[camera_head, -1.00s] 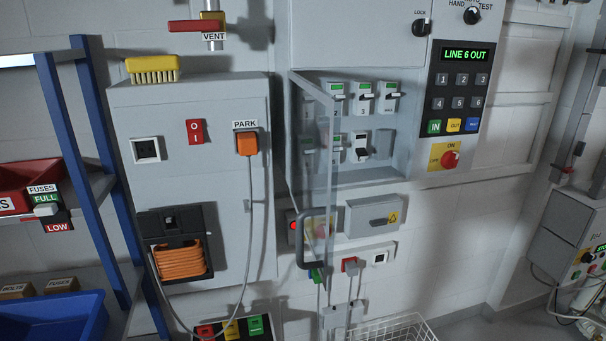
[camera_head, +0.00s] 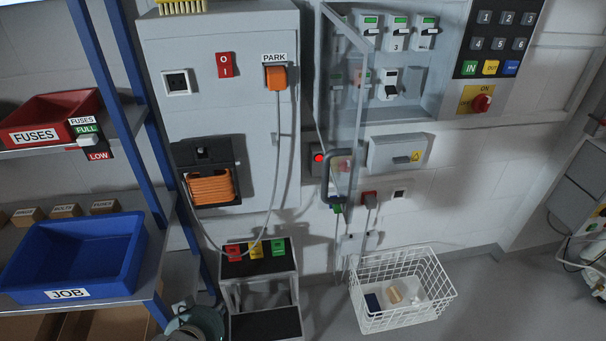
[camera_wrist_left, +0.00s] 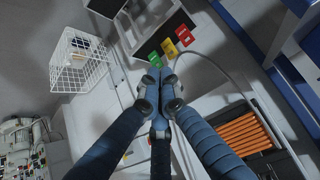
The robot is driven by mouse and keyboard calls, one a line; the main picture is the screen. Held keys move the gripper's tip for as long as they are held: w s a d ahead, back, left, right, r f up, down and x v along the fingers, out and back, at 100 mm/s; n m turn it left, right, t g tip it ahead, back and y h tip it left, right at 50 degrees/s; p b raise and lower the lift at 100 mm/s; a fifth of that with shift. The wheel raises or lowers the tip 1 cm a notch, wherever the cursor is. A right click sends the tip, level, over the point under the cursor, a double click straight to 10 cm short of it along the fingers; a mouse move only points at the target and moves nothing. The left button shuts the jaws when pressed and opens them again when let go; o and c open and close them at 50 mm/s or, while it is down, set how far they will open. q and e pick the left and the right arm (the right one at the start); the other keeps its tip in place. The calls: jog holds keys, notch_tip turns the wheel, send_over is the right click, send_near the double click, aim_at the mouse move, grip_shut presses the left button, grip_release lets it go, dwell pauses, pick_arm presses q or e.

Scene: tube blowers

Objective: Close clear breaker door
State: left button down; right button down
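The clear breaker door (camera_head: 343,95) stands open in the head view. It is hinged at the left side of the grey breaker box and swings out toward me. Its dark handle (camera_head: 337,176) is at the lower free edge. Breakers (camera_head: 397,42) sit in the open box, some seen through the door. My left gripper (camera_wrist_left: 158,74) shows in the left wrist view with its fingers together and nothing seen between them, apart from the door. In the head view only a rounded grey-teal part, likely of my left arm, shows at the bottom edge. My right gripper is in neither view.
A grey cabinet (camera_head: 245,112) with an orange plug and cable is left of the door. Shelving with a blue bin (camera_head: 75,255) stands at left.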

pick_arm(q)
jog(key=w+a+r+t, duration=0.1)
jog(key=w+r+t, duration=0.4)
jog(key=w+r, duration=0.75)
jog(key=w+d+r+m+t+h, duration=0.1)
jog(key=w+d+r+t+h, duration=0.2)
jog(key=r, duration=0.7)
jog(key=w+d+r+m+t+h, duration=0.1)
jog(key=w+r+m+t+h, duration=0.15)
jog(key=r+h, duration=0.55)
jog(key=s+d+r+m+g+h, duration=0.6)
jog(key=r+m+g+h, duration=0.3)
jog(key=r+m, duration=0.1)
jog(key=s+a+f+m+g+y, duration=0.1)
jog(key=s+a+f+m+g, duration=0.25)
jog(key=s+g, duration=0.5)
jog(key=w+d+g+p, duration=0.1)
jog(key=d+p, duration=0.4)
jog(key=d, duration=0.9)
jog(key=shift+d+r+m, duration=0.15)
jog(key=shift+m, duration=0.15)
jog(key=shift+w, duration=0.1)
